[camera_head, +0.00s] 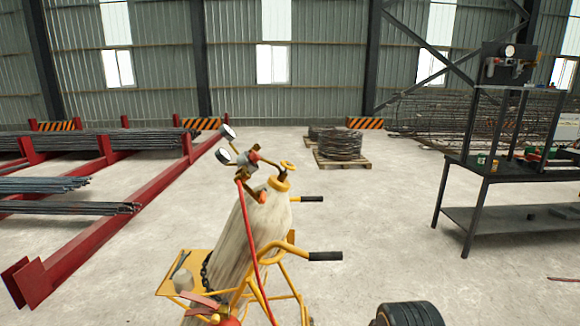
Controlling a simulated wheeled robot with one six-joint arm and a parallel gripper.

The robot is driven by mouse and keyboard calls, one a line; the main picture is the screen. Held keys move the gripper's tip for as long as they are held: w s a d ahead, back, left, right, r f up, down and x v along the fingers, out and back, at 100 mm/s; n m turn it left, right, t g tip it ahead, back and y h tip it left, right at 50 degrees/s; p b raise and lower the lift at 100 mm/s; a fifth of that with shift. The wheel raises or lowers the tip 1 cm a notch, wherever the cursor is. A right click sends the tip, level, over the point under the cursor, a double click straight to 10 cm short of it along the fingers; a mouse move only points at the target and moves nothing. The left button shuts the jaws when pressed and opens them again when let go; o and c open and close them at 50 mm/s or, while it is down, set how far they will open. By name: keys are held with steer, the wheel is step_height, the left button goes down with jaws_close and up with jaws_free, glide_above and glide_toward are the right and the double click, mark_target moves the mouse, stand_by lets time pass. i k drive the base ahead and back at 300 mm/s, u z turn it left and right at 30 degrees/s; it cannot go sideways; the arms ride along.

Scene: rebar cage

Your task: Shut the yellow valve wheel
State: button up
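A small yellow valve wheel (288,166) sits at the top of a pale, worn gas cylinder (237,238), near the middle of the view. The cylinder leans in a yellow hand cart (181,275) and is held by a chain. A brass regulator with two round gauges (224,155) is attached beside the wheel, and a red hose (254,240) hangs down from it. How far the wheel is turned cannot be told. My gripper is not in view.
Cart handles with black grips (325,256) stick out right. A dark workbench (488,174) at right carries a panel with a gauge (509,51). Red racks (105,205) with rebar stand left. Wire coils on a pallet (339,146) lie behind. Floor between cart and bench is clear.

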mark_target(289, 166)
steer(key=z, duration=0.25)
steer(key=i, duration=1.4)
steer(key=u, duration=1)
